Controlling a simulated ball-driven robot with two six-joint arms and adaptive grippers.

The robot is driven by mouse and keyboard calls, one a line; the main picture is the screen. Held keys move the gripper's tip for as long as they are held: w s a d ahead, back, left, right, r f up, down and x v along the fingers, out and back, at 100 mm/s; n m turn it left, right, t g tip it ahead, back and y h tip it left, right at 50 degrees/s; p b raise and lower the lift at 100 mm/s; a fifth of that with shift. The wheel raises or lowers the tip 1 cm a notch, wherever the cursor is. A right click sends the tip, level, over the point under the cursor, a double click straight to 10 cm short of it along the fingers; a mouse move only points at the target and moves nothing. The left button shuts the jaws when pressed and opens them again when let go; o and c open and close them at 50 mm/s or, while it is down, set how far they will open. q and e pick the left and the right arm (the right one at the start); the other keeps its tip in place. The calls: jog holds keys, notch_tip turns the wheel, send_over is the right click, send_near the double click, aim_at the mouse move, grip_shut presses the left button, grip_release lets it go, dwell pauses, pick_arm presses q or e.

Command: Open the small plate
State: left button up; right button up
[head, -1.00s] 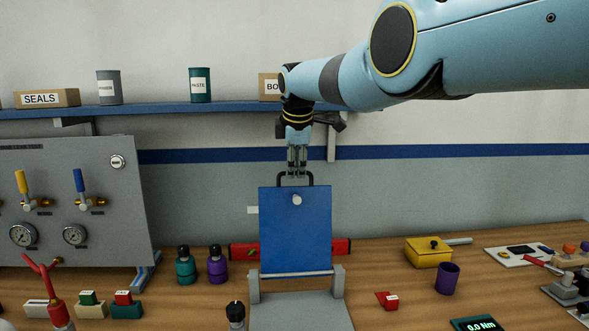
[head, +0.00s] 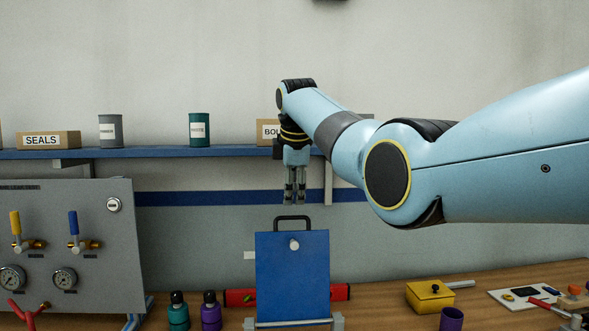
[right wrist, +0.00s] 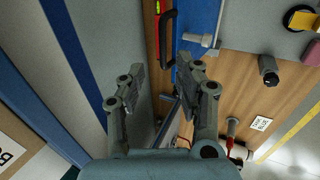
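The small plate is likely the blue plate (head: 292,275), which stands upright on the bench with a black handle (head: 293,220) on its top edge and a pale knob (head: 294,245) on its face. Its lower edge sits in a grey hinge mount. My right gripper (head: 290,200) points down just above the handle, apart from it. In the right wrist view its fingers (right wrist: 161,78) are spread and empty, with the handle (right wrist: 168,40) and blue plate (right wrist: 205,22) beyond them. My left gripper is in neither view.
A blue shelf (head: 230,150) with boxes and cans runs along the wall behind. A grey gauge panel (head: 70,245) stands at left.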

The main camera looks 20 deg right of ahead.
jog(key=v, duration=0.5)
jog(key=shift+s+r, duration=0.15)
jog(key=shift+r, duration=0.25)
